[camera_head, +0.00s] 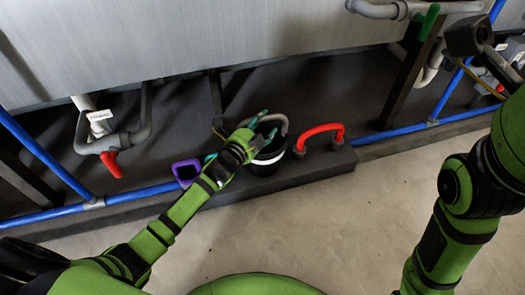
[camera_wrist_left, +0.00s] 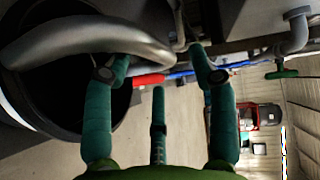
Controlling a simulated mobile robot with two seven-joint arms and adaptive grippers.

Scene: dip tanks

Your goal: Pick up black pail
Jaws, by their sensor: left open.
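The black pail (camera_head: 270,163) stands on a low dark ledge, with a thick grey handle (camera_head: 274,118) arched over its top. My left gripper (camera_head: 260,122) is at the pail's rim and handle, its teal fingers spread. In the left wrist view the pail (camera_wrist_left: 50,98) fills the left side, and its handle (camera_wrist_left: 90,38) crosses above the fingers. The left gripper (camera_wrist_left: 158,62) is open there. One fingertip overlaps the handle; I cannot tell whether they touch. The gripper hides part of the pail in the head view.
A red handle (camera_head: 320,131) stands on the ledge right of the pail. A purple-framed item (camera_head: 186,171) sits left of it. Blue pipes (camera_head: 150,191) run along the floor edge. A grey tank (camera_head: 180,40) stands behind. The concrete floor (camera_head: 330,220) in front is clear.

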